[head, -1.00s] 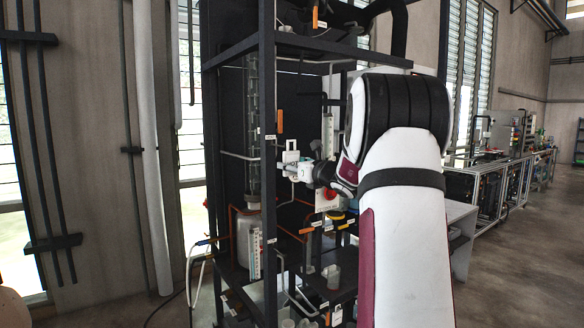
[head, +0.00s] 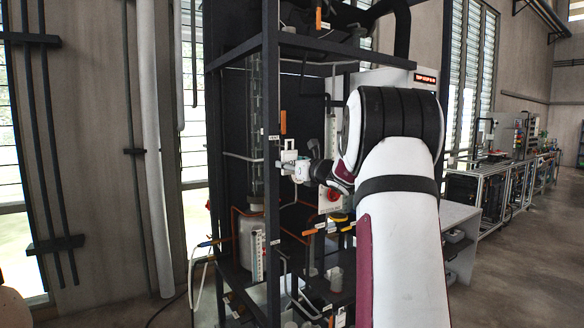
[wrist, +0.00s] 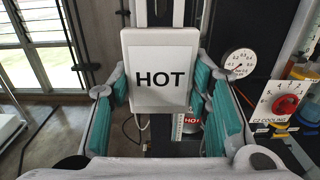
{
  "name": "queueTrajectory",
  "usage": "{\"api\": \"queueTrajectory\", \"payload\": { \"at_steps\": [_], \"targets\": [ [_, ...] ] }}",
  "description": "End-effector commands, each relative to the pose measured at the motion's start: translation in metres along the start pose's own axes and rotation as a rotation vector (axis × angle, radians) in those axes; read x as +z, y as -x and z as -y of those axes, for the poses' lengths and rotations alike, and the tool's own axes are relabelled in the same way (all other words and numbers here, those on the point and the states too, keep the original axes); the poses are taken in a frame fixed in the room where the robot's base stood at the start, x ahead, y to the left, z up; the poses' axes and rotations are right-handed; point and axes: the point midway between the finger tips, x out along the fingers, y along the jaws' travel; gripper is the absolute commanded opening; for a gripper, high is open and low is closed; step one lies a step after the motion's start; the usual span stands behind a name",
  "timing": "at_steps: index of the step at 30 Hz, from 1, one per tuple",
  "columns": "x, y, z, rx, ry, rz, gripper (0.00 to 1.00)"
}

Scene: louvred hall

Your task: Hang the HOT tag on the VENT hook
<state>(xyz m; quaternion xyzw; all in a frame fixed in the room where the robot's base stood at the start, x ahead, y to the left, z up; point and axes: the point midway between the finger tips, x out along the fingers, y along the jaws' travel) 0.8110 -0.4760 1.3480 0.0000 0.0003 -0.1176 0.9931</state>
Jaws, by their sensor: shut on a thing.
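The HOT tag (wrist: 162,70) is a white plate with black letters, upright and facing the wrist camera. My gripper (wrist: 160,90) is shut on it, with teal finger pads at its two sides. In the head view, my gripper (head: 297,171) holds the white tag (head: 289,155) just right of the rack's dark front post. A small white label (head: 272,138) on that post appears to read VENT. The hook itself cannot be made out clearly; in the wrist view the tag covers what is behind it. I cannot tell whether the tag touches the hook.
The dark rack (head: 271,220) holds pipes, vessels and orange-handled parts close around my gripper. A red knob on a cooling panel (wrist: 284,104) and a round gauge (wrist: 240,64) are at the right. A smaller red HOT label (wrist: 192,121) shows below the tag.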

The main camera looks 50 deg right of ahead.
Motion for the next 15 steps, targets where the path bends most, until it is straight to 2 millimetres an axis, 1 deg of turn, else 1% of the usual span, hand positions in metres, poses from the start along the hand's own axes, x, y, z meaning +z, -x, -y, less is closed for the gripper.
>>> {"api": "queueTrajectory", "payload": {
  "at_steps": [15],
  "targets": [
    [0.000, -0.024, -0.001, 0.001, 0.000, 0.001, 0.00]
  ]
}}
